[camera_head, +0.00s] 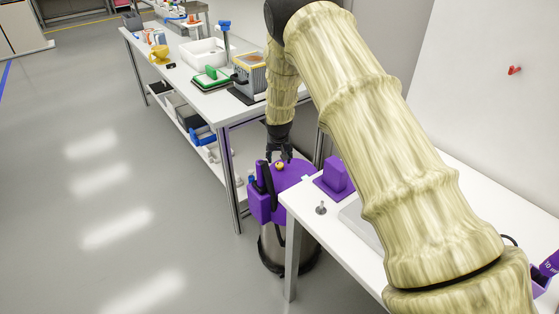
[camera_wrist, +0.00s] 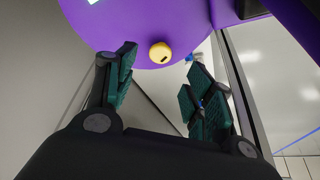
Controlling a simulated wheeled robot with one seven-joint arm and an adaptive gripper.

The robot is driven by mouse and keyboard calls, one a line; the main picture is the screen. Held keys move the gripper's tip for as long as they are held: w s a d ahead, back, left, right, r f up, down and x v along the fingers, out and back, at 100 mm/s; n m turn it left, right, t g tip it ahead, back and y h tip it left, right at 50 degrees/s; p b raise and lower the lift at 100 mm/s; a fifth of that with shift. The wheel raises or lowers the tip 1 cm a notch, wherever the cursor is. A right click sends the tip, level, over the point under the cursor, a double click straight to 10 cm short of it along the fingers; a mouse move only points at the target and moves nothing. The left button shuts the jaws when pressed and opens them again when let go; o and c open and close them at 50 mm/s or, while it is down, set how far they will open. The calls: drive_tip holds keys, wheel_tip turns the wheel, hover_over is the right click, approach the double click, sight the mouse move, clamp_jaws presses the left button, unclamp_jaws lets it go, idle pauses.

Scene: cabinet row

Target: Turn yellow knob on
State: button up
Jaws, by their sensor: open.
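The yellow knob (camera_head: 280,165) sits on the purple top (camera_head: 298,172) of a metal-bodied machine between the two tables. In the wrist view the yellow knob (camera_wrist: 160,53) is round with a short dark slot or mark, on the purple surface (camera_wrist: 130,22). My gripper (camera_head: 279,156) points down just above the knob in the head view. In the wrist view my gripper (camera_wrist: 160,80) has its fingers apart, with the knob beyond the tips and roughly between them. It is open and holds nothing. I cannot tell whether a fingertip touches the purple top.
A white table (camera_head: 345,225) stands close on the right, with a purple block (camera_head: 335,178) and a small metal piece (camera_head: 321,208) on it. A long bench (camera_head: 215,103) with trays and tools is behind. A purple side part (camera_head: 262,203) adjoins the machine. The floor at left is clear.

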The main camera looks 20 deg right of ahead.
drive_tip(key=shift+v, duration=2.7)
